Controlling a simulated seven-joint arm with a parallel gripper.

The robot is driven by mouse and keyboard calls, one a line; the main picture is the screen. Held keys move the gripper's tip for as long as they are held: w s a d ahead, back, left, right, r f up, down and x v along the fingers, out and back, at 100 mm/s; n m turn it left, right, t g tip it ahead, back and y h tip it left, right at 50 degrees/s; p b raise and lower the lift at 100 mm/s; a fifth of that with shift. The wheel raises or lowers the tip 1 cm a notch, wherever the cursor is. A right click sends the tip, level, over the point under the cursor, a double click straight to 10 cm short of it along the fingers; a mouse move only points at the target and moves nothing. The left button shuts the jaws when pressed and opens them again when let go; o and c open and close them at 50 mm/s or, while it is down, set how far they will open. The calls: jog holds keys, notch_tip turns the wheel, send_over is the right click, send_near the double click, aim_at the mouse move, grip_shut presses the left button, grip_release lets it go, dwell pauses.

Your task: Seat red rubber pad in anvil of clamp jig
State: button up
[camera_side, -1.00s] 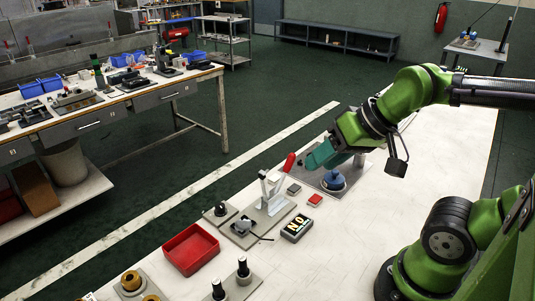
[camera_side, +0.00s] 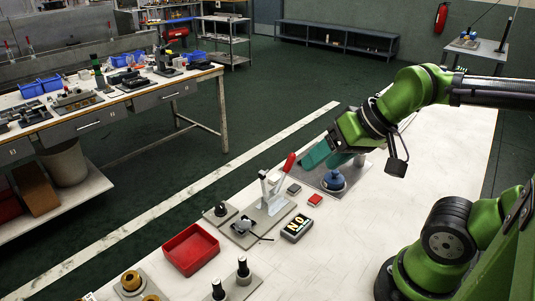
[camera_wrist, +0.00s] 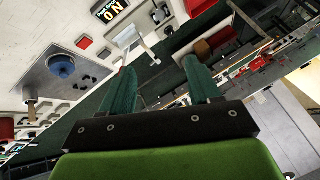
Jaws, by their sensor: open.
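The red rubber pad (camera_side: 315,200) is a small red square lying flat on the white table, right of the clamp jig. It also shows in the wrist view (camera_wrist: 84,42). The clamp jig (camera_side: 272,214) is a grey plate with a pale upright clamp and a raised red handle (camera_side: 290,162). Its clamp shows at the top of the wrist view (camera_wrist: 143,42). The anvil is too small to make out clearly. My gripper (camera_side: 308,160), with teal fingers, is above the table beyond the pad, near the red handle. In the wrist view (camera_wrist: 158,70) its fingers are apart and empty.
A blue knob (camera_side: 333,180) stands on a grey plate beneath my gripper. A dark grey pad (camera_side: 294,189) lies near the red pad. A lettered display box (camera_side: 296,228) and an open red tray (camera_side: 191,250) are nearer the camera. Clear table lies right of these.

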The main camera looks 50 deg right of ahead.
jog(key=n+g+h, duration=0.7)
jog(key=n, duration=1.5)
send_near(316, 198)
jog(key=shift+y, duration=0.3)
jog(key=x, duration=0.8)
jog(key=shift+d, duration=0.15)
jog(key=shift+r, duration=0.1)
jog(key=c, duration=1.1)
jog(key=shift+r, duration=0.1)
jog(key=shift+c, duration=0.2)
